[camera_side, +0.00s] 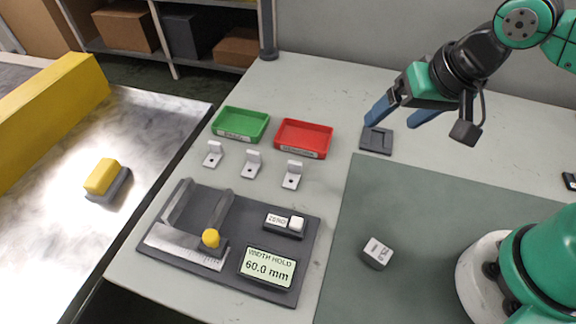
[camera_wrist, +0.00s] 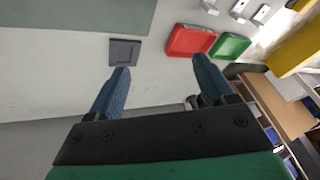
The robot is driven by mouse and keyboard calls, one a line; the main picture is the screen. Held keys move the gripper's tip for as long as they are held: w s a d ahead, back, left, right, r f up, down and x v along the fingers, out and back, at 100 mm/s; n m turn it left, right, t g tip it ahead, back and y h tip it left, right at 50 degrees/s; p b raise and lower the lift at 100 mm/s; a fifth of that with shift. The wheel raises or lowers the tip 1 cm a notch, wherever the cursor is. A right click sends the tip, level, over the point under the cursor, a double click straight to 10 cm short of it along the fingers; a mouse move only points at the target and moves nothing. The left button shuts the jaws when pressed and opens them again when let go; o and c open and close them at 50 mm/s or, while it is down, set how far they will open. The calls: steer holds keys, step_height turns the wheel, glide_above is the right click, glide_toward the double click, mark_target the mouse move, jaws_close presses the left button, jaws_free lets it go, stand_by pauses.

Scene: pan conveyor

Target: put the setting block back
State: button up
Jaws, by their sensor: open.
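The setting block, a small pale grey block with dark printing on top (camera_side: 377,252), rests on the green-grey mat in the side view. It does not show in the wrist view. A dark square holder with a recess (camera_side: 376,142) lies on the bench beyond the mat and looks empty; it also shows in the wrist view (camera_wrist: 124,52). My gripper (camera_side: 394,120) is open and empty, above the bench near the dark holder and well away from the block. In the wrist view its blue fingers (camera_wrist: 161,66) stand wide apart.
A gauge plate (camera_side: 285,284) carries a slide with a yellow knob, a button and a display reading 60.0 mm. Green (camera_side: 240,124) and red (camera_side: 303,138) trays stand behind several small brackets. A conveyor (camera_side: 60,235) at left carries a yellow-topped piece (camera_side: 103,178). The mat (camera_side: 420,210) is mostly clear.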

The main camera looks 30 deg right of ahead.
steer(key=w+d+n+t+h, duration=0.1)
steer(key=w+d+n+t, duration=0.1)
steer(key=d, duration=0.4)
steer(key=shift+w+r+n, duration=0.15)
steer(key=shift+r+n, duration=0.25)
steer(key=shift+n, duration=0.5)
steer(key=shift+a, duration=0.1)
